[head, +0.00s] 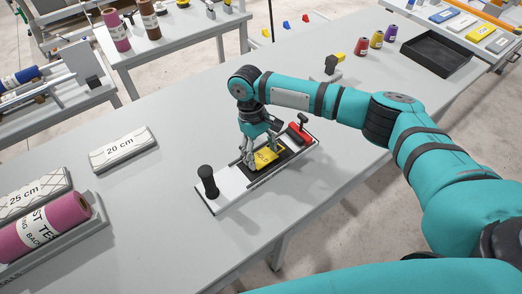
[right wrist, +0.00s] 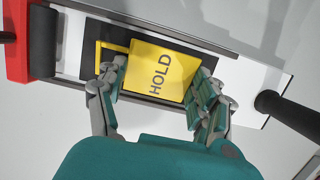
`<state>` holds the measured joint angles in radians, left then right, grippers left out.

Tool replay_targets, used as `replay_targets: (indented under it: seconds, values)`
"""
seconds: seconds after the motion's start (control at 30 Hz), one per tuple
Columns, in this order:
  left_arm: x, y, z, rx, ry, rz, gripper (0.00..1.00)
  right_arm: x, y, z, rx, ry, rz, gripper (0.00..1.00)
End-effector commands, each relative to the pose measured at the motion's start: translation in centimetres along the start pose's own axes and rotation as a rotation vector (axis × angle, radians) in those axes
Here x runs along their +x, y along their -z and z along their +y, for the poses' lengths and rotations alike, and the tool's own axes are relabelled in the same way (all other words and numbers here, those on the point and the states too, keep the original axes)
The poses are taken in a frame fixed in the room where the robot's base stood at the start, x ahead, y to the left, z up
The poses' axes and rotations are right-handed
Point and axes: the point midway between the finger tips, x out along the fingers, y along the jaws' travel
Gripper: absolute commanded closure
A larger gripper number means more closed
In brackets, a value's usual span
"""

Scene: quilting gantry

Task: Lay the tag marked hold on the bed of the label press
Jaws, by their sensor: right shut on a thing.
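The yellow tag marked HOLD (head: 265,157) is at the dark bed of the label press (head: 228,186). In the right wrist view the tag (right wrist: 160,70) lies between the two fingers of my right gripper (right wrist: 158,92), with its lettering facing the camera. My right gripper (head: 258,150) points down over the press and is shut on the tag. The dark bed (right wrist: 128,28) shows around the tag; I cannot tell whether the tag touches it. The press has a red part with a roller at one end and a black knob at the other. My left gripper is not in view.
Boards marked 20 cm (head: 124,149) and 25 cm (head: 35,193) and a pink roll (head: 45,228) lie at the left. Thread cones (head: 376,39), a black tray (head: 437,52) and a grey-yellow device (head: 329,68) are at the back right.

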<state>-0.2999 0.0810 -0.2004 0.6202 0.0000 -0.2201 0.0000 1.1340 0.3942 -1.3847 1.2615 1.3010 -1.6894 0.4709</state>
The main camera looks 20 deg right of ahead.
Motion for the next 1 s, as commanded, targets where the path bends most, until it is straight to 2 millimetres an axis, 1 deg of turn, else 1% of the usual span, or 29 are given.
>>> replay_targets:
  seconds: [0.03,0.2,0.23,0.47,0.57,0.67,1.0]
  values:
    - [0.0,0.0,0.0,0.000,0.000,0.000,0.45,0.0,0.0,0.0,0.000,0.000,0.000,0.30]
    - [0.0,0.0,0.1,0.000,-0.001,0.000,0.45,0.0,0.0,0.0,0.000,0.000,0.000,0.08]
    - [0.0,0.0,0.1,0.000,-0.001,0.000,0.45,0.0,0.0,0.0,0.000,0.000,0.000,0.06]
    - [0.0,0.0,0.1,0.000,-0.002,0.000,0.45,0.0,0.0,0.0,0.000,0.000,0.000,0.06]
    - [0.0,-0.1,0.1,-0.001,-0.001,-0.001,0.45,-0.4,0.0,0.0,0.000,0.000,0.000,0.06]
    - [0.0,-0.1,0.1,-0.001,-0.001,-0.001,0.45,-1.5,0.1,0.0,0.000,0.000,0.002,0.06]
    - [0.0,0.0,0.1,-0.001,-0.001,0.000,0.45,-8.5,0.1,0.0,0.000,0.000,0.002,0.06]
